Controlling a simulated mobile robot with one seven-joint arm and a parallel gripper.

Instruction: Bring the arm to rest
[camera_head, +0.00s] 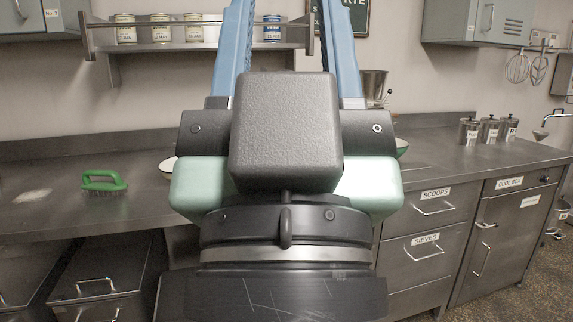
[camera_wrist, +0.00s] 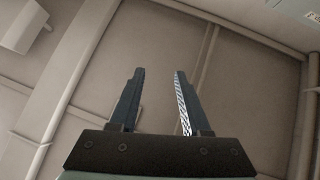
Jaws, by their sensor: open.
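My gripper (camera_wrist: 159,75) shows in the wrist view with its two dark fingers apart and nothing between them. Beyond the fingers are pale panels with seams and pipe-like strips, and no worktop. In the head view my arm is raised in the middle of the picture, with its blue links running up out of the top edge. The gripper's fingers do not show in that view. The arm hides the middle of the steel counter (camera_head: 60,232).
A green-handled brush (camera_head: 103,181) lies on the counter's left, near a white powder patch (camera_head: 33,195). Several cans stand on a wall shelf (camera_head: 190,46). Metal canisters (camera_head: 489,131) stand on the right. Bowls show partly behind my arm. Wall cabinets (camera_head: 478,22) hang at the upper corners.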

